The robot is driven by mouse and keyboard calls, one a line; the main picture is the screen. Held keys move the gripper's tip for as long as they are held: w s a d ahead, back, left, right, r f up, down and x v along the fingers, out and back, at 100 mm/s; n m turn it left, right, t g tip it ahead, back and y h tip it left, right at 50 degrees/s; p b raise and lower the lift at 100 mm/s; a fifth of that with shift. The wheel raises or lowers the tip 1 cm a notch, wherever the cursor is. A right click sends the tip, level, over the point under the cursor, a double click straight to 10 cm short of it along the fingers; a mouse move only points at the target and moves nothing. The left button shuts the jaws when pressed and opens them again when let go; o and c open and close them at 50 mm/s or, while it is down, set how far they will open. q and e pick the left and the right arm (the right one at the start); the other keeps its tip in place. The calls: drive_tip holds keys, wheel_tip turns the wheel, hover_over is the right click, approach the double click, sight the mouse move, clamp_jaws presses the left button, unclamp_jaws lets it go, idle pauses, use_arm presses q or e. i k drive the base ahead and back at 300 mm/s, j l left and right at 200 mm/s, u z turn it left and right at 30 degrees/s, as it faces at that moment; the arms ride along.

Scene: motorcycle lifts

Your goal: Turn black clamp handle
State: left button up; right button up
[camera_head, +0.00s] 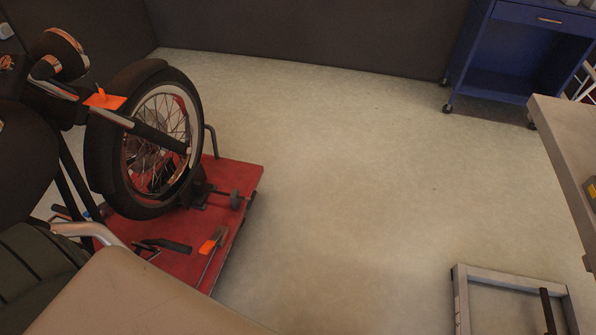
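A dark wheel clamp (203,194) stands on the red lift platform (232,180) at the foot of the motorcycle's front wheel (140,140). A short rod runs right from the clamp to a small black handle or knob (235,199) near the platform's right edge. Another black-handled item (170,246) lies lower on the platform. I cannot tell for certain which of the two is the clamp handle of the task. Neither of my grippers shows in the head view.
An orange-tipped tool (212,242) lies on the platform. A beige surface (140,300) fills the lower left. The pale floor (350,170) right of the lift is clear. A blue cart (520,50), a grey bench (575,150) and a metal frame (462,295) stand at right.

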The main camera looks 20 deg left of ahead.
sight(251, 200)
drive_tip(key=i+u, duration=0.1)
drive_tip(key=i, duration=0.45)
drive_tip(key=i+l+u, duration=0.15)
drive_tip(key=i, duration=0.45)
drive_tip(key=i+l+u, duration=0.1)
drive_tip(key=i, duration=0.45)
drive_tip(key=l, duration=0.1)
